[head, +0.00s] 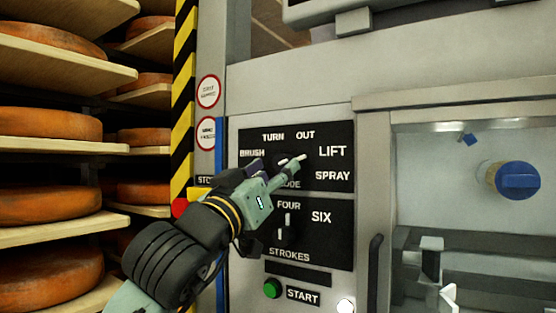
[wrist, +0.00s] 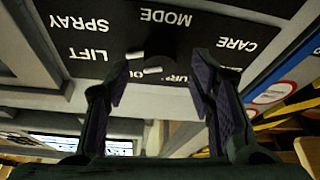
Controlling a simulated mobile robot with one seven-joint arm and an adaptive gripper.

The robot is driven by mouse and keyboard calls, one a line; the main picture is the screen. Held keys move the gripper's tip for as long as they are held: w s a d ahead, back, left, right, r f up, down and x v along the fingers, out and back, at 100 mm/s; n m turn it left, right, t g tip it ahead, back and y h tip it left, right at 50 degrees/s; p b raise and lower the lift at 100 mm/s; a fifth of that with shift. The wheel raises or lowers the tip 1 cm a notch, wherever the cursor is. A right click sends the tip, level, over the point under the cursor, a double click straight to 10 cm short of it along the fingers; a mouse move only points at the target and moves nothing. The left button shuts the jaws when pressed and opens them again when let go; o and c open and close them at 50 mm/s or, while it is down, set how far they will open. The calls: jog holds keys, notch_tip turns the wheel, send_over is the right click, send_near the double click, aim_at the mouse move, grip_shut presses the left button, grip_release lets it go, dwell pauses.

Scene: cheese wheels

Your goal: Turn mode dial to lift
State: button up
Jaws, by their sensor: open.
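The mode dial (wrist: 165,48) is a dark knob with pale bars on the upper black label panel (head: 343,187). It also shows in the head view (head: 284,161), partly covered by my gripper. The wrist view is upside down. There, one pale bar points toward LIFT and another lies near OUT; I cannot tell which marks the setting. LIFT (head: 333,151) is printed right of the dial. My gripper (wrist: 157,78) is open, its purple-padded fingers on either side of the dial, with no clear contact. In the head view my gripper (head: 268,175) reaches the panel from lower left.
The strokes dial (head: 288,226) sits below, then a green button (head: 272,288) and a START label (head: 303,295). A dark handle (head: 374,272) and a window (head: 470,190) with a blue knob behind are right. Shelves of cheese wheels (head: 50,188) stand left.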

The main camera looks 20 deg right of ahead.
aim_at(284, 163)
jog(key=shift+x, duration=1.2)
jog(key=shift+c, duration=0.5)
jog(key=c, duration=1)
jog(key=shift+c, duration=0.2)
jog(key=shift+n, duration=0.3)
jog(key=shift+t+y, duration=0.3)
jog(key=o, duration=1.1)
jog(key=shift+o, duration=0.2)
